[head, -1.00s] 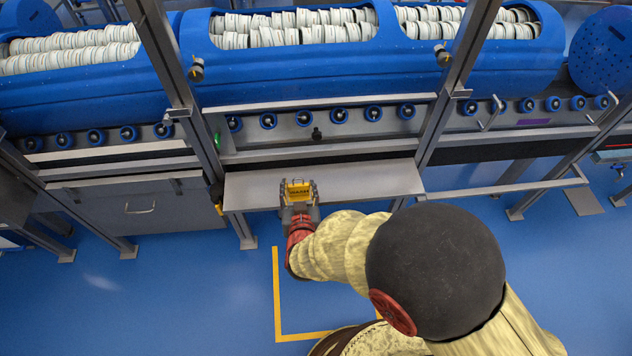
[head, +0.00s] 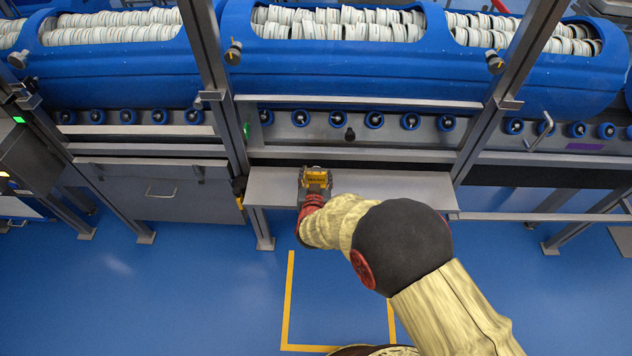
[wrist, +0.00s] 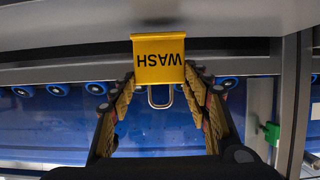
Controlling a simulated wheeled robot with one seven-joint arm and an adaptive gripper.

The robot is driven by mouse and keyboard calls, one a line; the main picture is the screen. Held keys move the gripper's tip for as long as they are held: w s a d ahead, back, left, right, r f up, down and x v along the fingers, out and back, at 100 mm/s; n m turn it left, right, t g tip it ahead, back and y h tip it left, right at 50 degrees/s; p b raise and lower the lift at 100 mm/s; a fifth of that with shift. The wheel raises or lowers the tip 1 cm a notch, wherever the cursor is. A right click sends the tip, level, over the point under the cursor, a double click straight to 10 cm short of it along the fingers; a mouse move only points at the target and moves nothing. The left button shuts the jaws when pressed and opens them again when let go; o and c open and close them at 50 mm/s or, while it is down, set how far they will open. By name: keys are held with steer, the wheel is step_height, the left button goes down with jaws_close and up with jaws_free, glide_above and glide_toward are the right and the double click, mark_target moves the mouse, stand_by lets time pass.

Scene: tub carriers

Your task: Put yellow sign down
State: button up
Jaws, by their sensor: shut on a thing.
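The yellow sign (head: 315,176) sits between the fingers of my gripper (head: 314,187), over the left part of the grey shelf (head: 390,187). In the wrist view the sign (wrist: 158,58) reads "WASH" upside down and has a metal loop at its lower edge. My gripper (wrist: 158,92) has a finger on each side of the sign and is shut on it. I cannot tell whether the sign touches the shelf.
Blue tubs (head: 350,71) full of white round pieces lie behind the shelf, above a row of blue rollers (head: 374,120). Metal posts (head: 222,90) stand at both sides of the shelf. The shelf is bare to the right of my gripper.

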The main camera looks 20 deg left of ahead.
steer(key=shift+f, duration=0.85)
steer(key=shift+f+b, duration=0.2)
steer(key=shift+b, duration=0.15)
steer(key=o, duration=1.1)
steer(key=shift+o, duration=0.2)
steer(key=shift+r, duration=0.15)
steer(key=shift+s+r+p, duration=0.2)
steer(key=shift+s+p, duration=0.05)
steer(key=shift+p, duration=0.05)
steer(key=p+v, duration=0.4)
steer(key=v, duration=0.7)
steer(key=shift+s+d, duration=0.15)
steer(key=shift+s, duration=0.15)
